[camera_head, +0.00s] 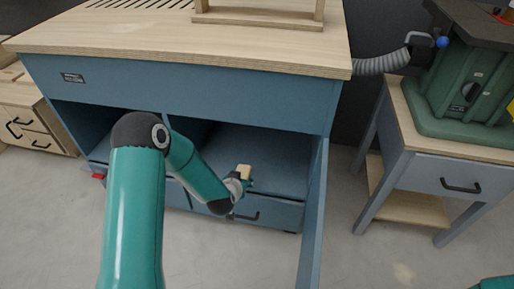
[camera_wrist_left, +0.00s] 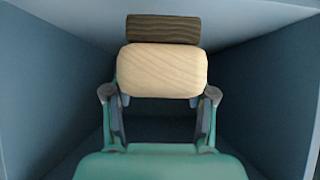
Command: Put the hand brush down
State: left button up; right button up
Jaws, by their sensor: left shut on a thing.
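The hand brush (camera_wrist_left: 162,70) is in my left gripper (camera_wrist_left: 160,98), seen from close up in the left wrist view. It shows a pale wooden block with a dark brown strip beyond it. The two fingers stand at either side of the pale block, and the gripper is shut on it. In the head view the brush is a small pale block (camera_head: 244,171) at the tip of my left gripper (camera_head: 240,180), in the open right compartment (camera_head: 275,150) of the blue cabinet. Whether the brush touches the compartment floor cannot be told. My right gripper is not in view.
The blue cabinet (camera_head: 200,88) has a wooden top and an open door (camera_head: 314,215) on the right. Compartment walls flank the gripper. A side table (camera_head: 455,153) with a green machine (camera_head: 465,95) stands at right. A wooden drawer unit (camera_head: 35,120) stands at left.

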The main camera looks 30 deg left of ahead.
pick_arm(q)
jog(key=w+a, duration=0.1)
jog(key=w, duration=0.4)
jog(key=w+a+f+b, duration=0.1)
jog(key=w+a, duration=0.1)
jog(key=w, duration=0.4)
jog(key=w+a+b, duration=0.1)
jog(key=w, duration=0.5)
jog(key=shift+w+a+f, duration=0.2)
jog(key=shift+f, duration=0.15)
notch_tip(320, 180, down, 5)
jog(key=b, duration=0.2)
jog(key=shift+r+b, duration=0.15)
jog(key=shift+b, duration=0.2)
jog(key=shift+w+f+b, duration=0.15)
jog(key=shift+f+b, duration=0.15)
jog(key=shift+f, duration=0.05)
jog(key=shift+r, duration=0.1)
jog(key=o, duration=1.2)
jog(key=shift+o, duration=0.3)
jog(key=shift+r, duration=0.1)
